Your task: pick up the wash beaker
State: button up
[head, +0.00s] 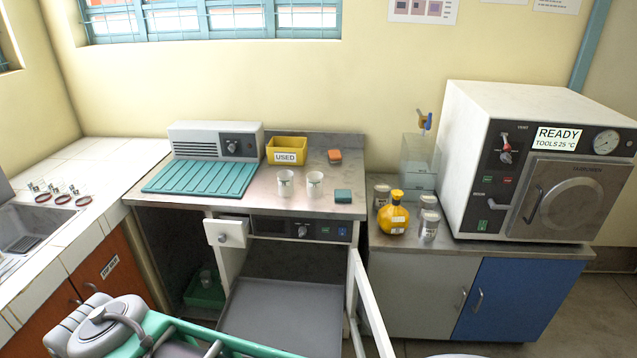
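Two small whitish beakers stand upright side by side on the steel counter, a left one (285,183) and a right one (315,184). Both have faint markings too small to read, so I cannot tell which is the wash beaker. Another small clear vessel (206,277) shows dimly in a green tray (204,296) in the open bay under the counter. My gripper's fingers do not show in the head view, and nothing touches the two beakers.
A yellow USED bin (287,150), an orange block (334,156) and a teal block (343,196) are near the beakers. A teal ribbed mat (201,178) lies left. Below, a door (368,305) stands open. A yellow bottle (393,214) and metal canisters (429,225) stand right, beside the autoclave (540,170).

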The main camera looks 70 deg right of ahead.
aim_at(313, 178)
jog(key=z, duration=0.6)
jog(key=i, duration=0.7)
jog(key=z, duration=0.85)
jog(key=i, duration=0.6)
